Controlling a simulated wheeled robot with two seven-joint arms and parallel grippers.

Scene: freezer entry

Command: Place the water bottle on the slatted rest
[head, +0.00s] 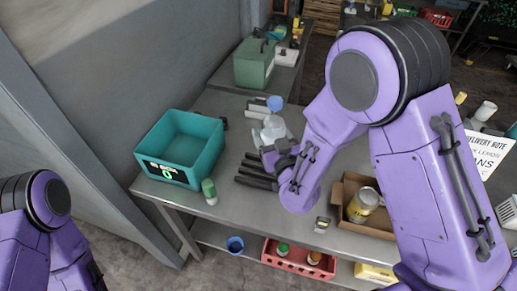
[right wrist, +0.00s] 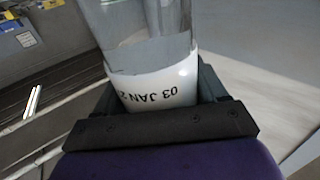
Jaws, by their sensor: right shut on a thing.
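The water bottle (head: 272,129) is clear with a blue cap, and it is upright or nearly so in the head view. My right gripper (head: 280,150) is shut on it. In the right wrist view the bottle (right wrist: 150,60) stands between the fingers, with a white label reading "03 JAN" low on its body. The slatted rest (head: 256,180), a row of dark bars, lies on the metal table just in front of the bottle. The gripper partly covers its right end. I cannot tell whether the bottle's base touches anything. My left gripper is out of view.
A teal crate (head: 208,153) with a numbered display stands left on the table (head: 232,205). A green-capped bottle (head: 209,191) stands by its front corner. An open cardboard box (head: 346,190) with a yellow can (head: 363,205) is at right. A green case (head: 254,63) stands behind.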

